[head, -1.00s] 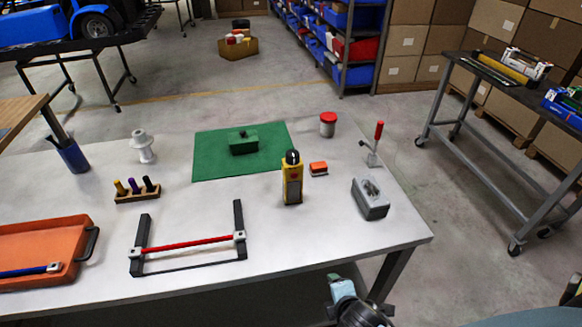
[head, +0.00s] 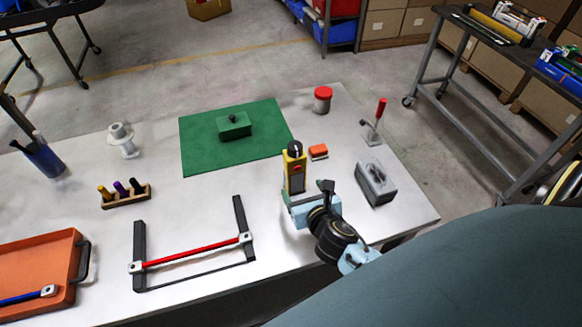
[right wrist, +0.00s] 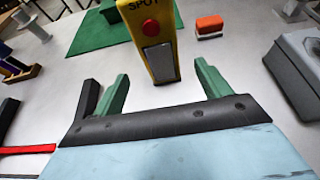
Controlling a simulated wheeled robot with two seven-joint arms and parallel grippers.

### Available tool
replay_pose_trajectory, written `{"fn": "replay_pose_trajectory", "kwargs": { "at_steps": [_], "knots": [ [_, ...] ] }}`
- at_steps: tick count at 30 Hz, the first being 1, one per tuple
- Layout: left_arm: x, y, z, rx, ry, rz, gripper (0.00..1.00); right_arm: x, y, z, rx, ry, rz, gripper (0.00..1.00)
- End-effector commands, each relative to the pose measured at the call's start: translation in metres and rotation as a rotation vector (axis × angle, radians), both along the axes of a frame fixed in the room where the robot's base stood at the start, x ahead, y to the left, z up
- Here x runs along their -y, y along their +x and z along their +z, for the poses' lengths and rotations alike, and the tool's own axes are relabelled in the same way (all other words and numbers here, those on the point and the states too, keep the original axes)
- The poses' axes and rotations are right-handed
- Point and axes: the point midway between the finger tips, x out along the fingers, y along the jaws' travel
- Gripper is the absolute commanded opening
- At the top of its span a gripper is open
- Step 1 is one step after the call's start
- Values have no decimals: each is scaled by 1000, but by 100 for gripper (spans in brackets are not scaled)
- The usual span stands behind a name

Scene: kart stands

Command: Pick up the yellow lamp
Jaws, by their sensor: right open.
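The yellow lamp (head: 294,172) stands upright on the white table, with a black top and a red button on its face. In the right wrist view the lamp (right wrist: 151,40) rises just beyond the fingers, its top cut off by the frame. My right gripper (head: 308,196) is at the near side of the lamp, low over the table. Its two green fingers (right wrist: 160,88) are open and point at the lamp, which stands between their lines and slightly ahead. Nothing is held. My left gripper is not in view.
An orange block (head: 318,152) and a grey box (head: 376,183) stand right of the lamp. A green mat (head: 200,150) with a green box (head: 234,126) lies behind left. A red-barred frame (head: 200,252) lies at left front. A toggle clamp (head: 374,125) stands near the right edge.

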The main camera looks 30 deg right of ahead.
Motion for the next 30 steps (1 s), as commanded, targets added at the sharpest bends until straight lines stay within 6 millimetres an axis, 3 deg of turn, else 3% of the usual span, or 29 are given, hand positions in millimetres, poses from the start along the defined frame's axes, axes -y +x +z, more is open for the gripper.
{"fn": "replay_pose_trajectory", "kwargs": {
  "at_steps": [3, 7, 19, 24, 30],
  "knots": [
    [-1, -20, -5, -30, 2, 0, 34, 5, 24, -10, 2, 3, -3, 76],
    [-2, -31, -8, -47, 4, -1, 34, 10, 42, -19, 1, 5, -4, 76],
    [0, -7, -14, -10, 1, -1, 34, 17, 71, -39, 1, 8, -6, 76],
    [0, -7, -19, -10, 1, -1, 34, 22, 90, -49, 2, 6, -5, 76],
    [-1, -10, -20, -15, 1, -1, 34, 24, 96, -51, 0, 6, -4, 76]
  ]
}}
